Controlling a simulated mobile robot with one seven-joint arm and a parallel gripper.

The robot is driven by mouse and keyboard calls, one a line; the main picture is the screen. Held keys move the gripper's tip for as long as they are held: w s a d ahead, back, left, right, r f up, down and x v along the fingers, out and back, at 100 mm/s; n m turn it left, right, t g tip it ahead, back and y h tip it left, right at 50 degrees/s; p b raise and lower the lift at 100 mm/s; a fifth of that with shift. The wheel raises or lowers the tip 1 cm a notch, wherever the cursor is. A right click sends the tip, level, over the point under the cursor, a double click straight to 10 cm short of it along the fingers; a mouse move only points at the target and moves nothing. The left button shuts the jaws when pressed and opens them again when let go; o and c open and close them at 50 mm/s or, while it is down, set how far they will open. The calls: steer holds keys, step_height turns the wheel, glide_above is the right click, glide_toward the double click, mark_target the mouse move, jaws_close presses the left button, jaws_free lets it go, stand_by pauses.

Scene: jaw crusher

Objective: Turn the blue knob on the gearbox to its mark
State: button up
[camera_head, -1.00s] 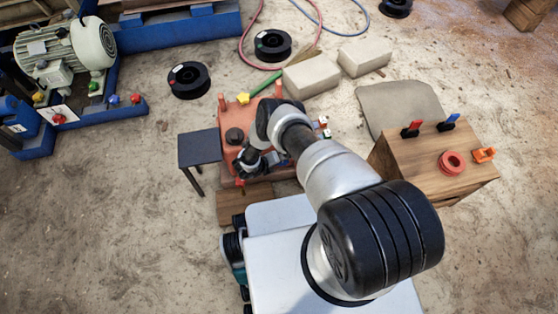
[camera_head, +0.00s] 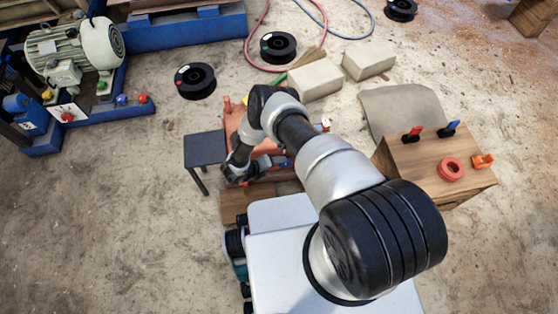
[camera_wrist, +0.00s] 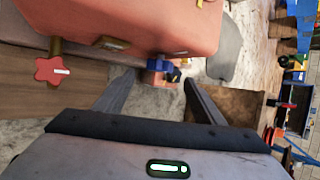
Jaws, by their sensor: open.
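The orange-red gearbox (camera_wrist: 150,22) fills the top of the wrist view; in the head view the gearbox (camera_head: 234,122) is mostly behind my arm. The blue knob (camera_wrist: 158,64) is on its side, ahead of my gripper (camera_wrist: 159,78) and between the two spread fingers as seen. My gripper is open, and I see no contact with the knob. In the head view my gripper (camera_head: 273,163) is low at the gearbox's near side, pointing right. The knob's mark cannot be made out.
A red star knob (camera_wrist: 51,70) with a white line is left in the wrist view. A dark stool (camera_head: 205,149) stands left of the gearbox. A wooden cabinet (camera_head: 430,175) with red and blue levers is right. Pale blocks (camera_head: 316,80) lie behind.

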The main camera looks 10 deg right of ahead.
steer(key=p+v, duration=0.2)
steer(key=v, duration=0.6)
steer(key=shift+a+r, duration=0.2)
steer(key=shift+r, duration=0.05)
steer(key=shift+s, duration=0.1)
